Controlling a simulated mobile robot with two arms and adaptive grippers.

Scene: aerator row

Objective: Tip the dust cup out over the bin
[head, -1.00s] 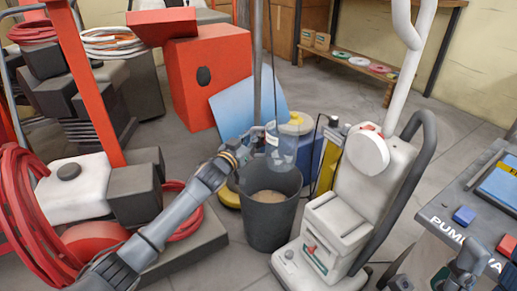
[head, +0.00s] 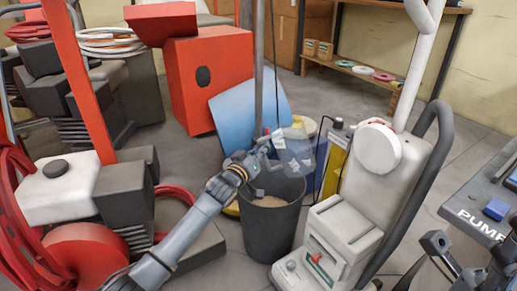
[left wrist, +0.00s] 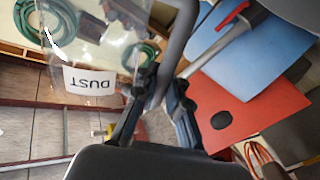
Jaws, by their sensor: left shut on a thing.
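The clear dust cup (head: 296,158) is in my left gripper (head: 264,158), held tilted over the bin in the head view. In the left wrist view its see-through wall (left wrist: 95,50) shows, with a white DUST label upside down, beside the gripper fingers (left wrist: 160,105). The dark grey bin (head: 270,232) stands on the floor just below, with brownish material inside. Whether anything is in the cup or falling from it is unclear. My right gripper (head: 440,246) is at the lower right, away from the bin; its finger state is unclear.
A white upright vacuum machine (head: 355,205) stands close to the right of the bin. A blue panel (head: 238,110) and red cabinet (head: 208,82) are behind. Red and black machinery (head: 95,200) fills the left. A cart (head: 475,212) stands at the right edge.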

